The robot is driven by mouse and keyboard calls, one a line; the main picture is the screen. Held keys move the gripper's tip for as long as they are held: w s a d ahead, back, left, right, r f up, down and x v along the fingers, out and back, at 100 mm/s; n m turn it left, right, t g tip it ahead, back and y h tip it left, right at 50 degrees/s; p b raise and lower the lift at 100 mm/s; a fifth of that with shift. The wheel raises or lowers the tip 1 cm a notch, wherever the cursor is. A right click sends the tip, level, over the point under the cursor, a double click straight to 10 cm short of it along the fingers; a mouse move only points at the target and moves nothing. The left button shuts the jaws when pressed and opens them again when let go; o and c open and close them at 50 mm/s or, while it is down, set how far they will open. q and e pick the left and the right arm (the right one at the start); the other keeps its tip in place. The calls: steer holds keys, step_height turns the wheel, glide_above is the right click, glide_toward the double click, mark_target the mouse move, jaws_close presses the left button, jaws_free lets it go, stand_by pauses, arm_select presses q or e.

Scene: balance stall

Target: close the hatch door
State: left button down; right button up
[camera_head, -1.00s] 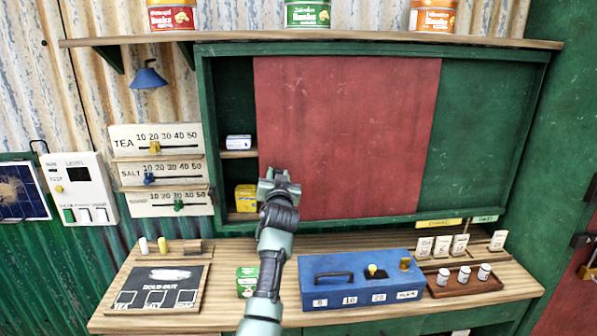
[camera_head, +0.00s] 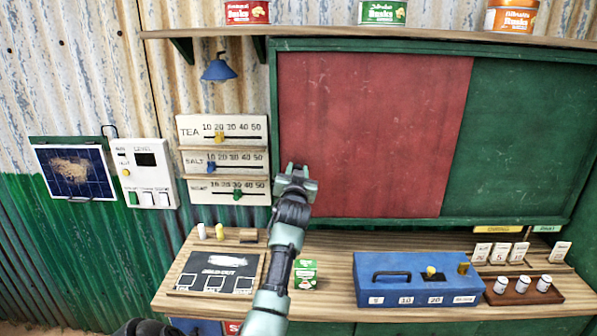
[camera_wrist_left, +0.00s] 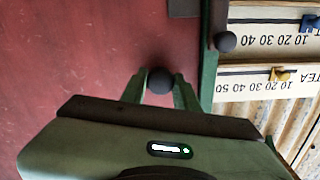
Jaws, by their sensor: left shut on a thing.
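The hatch door is a red sliding panel (camera_head: 375,130) in a green frame. Its left edge sits against the frame's left side, and the shelf opening there no longer shows. My left gripper (camera_head: 296,175) is at the panel's lower left. In the left wrist view the gripper (camera_wrist_left: 160,85) has its fingers closed around a dark round knob (camera_wrist_left: 160,80) on the red panel (camera_wrist_left: 70,60). A second dark knob (camera_wrist_left: 224,41) shows near the green frame edge. My right gripper is not in view.
Left of the hatch hang slider boards (camera_head: 222,130), a white switch box (camera_head: 146,172) and a blue lamp (camera_head: 218,68). Below, the wooden counter holds a blue box (camera_head: 418,282), a slate board (camera_head: 218,272) and a green carton (camera_head: 305,274).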

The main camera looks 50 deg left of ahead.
arm_select(q)
steer(key=c, duration=1.1)
jaws_free()
steer(key=shift+s+a, duration=0.15)
steer(key=shift+a, duration=0.1)
steer(key=shift+o, duration=0.2)
steer(key=shift+a+f, duration=0.1)
steer(key=shift+a, duration=0.05)
steer(key=b+v, duration=0.2)
steer(key=v, duration=0.6)
